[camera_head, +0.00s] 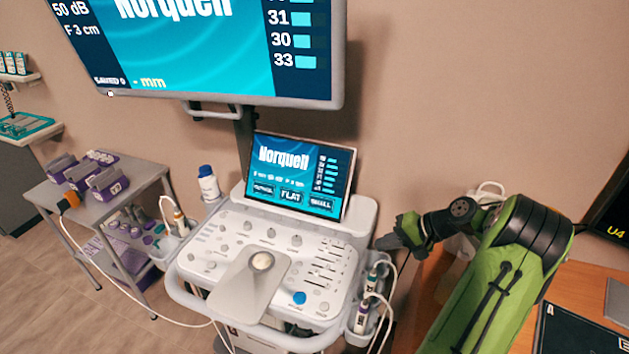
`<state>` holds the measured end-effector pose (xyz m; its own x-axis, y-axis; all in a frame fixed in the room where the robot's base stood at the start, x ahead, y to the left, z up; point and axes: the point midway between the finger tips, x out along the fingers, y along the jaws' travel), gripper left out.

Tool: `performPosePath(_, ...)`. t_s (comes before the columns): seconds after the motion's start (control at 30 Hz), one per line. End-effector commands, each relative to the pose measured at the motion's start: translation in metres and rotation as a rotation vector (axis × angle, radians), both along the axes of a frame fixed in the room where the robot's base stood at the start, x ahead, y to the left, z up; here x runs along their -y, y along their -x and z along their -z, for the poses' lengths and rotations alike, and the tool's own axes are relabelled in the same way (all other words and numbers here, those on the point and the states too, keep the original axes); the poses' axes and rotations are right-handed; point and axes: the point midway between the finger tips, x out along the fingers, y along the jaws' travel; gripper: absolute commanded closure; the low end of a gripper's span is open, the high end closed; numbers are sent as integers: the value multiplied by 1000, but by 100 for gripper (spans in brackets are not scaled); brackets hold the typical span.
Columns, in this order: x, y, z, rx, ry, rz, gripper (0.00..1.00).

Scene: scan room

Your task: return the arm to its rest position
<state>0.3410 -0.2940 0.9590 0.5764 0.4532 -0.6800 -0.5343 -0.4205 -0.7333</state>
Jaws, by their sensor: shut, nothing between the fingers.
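My arm, green with black joints, rises from the lower right of the head view and bends to the left. My gripper (384,242) is at its far end, dark and small in the picture, and looks shut and empty. It is just right of the ultrasound console (205,255), near the console's right edge. I cannot tell the gap between them. My forearm hides part of the wooden desk behind it.
A large monitor (225,93) hangs above the console's touch screen (300,175). Probes with cables (366,310) sit in the holder on the console's right side. A grey cart (95,208) with purple boxes stands left. A wooden desk (580,290) is at right.

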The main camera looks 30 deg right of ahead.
Motion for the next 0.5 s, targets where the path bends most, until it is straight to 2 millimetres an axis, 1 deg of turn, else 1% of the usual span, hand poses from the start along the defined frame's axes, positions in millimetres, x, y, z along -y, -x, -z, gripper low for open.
performPosePath(0.17, -2, -1, -1, -3, 4, -4, 100)
performPosePath(0.23, -14, -7, -10, -20, 36, -38, 100)
performPosePath(0.27, -24, -12, -17, -34, 62, -64, 100)
performPosePath(0.37, -76, -26, -51, -94, 200, -187, 100)
performPosePath(0.4, -100, -26, -66, -118, 264, -240, 100)
performPosePath(0.47, -135, -23, -87, -142, 361, -307, 100)
performPosePath(0.5, -157, -17, -100, -153, 424, -348, 100)
